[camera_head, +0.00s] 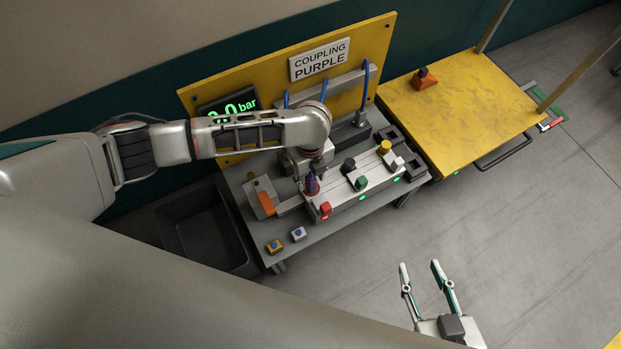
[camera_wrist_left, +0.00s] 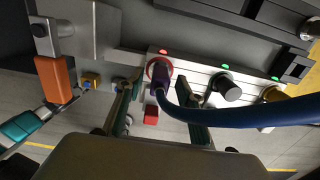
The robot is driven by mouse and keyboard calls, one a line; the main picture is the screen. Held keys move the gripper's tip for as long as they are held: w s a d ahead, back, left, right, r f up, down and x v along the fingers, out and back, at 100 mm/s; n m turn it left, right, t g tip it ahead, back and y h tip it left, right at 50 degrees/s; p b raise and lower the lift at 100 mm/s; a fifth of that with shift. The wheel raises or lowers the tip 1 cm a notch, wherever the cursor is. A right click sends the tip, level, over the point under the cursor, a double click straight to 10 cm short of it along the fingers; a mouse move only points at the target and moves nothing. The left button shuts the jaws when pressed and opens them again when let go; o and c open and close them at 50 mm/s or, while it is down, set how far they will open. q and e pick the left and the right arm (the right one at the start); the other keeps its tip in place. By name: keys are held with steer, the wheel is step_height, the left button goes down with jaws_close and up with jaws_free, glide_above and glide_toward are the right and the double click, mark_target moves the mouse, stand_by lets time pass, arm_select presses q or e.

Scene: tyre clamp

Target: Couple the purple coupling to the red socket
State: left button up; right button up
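The purple coupling (camera_head: 311,184) stands at the red socket (camera_head: 311,193) at the left end of the pale manifold. In the left wrist view the coupling (camera_wrist_left: 160,73) sits within the socket's red ring (camera_wrist_left: 154,62); I cannot tell whether it is locked. A blue hose (camera_wrist_left: 245,116) runs from it to the right. My left gripper (camera_head: 313,172) is over the socket, partly hidden by its own wrist. In the wrist view its fingers (camera_wrist_left: 157,112) are spread on either side of the coupling, apart from it. My right gripper (camera_head: 422,276) is open and empty over the floor.
A red block (camera_head: 325,210) sits in front of the socket. Black, green and yellow fittings (camera_head: 384,147) stand further right. An orange-handled clamp (camera_head: 264,200) is at left. The sign (camera_head: 320,60) reads "COUPLING PURPLE". A pressure display (camera_head: 228,107) is partly hidden. A yellow-topped cart (camera_head: 465,105) stands right.

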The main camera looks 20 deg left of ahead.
arm_select(q)
step_height(320, 180, up, 10)
steer(key=shift+r, duration=0.1)
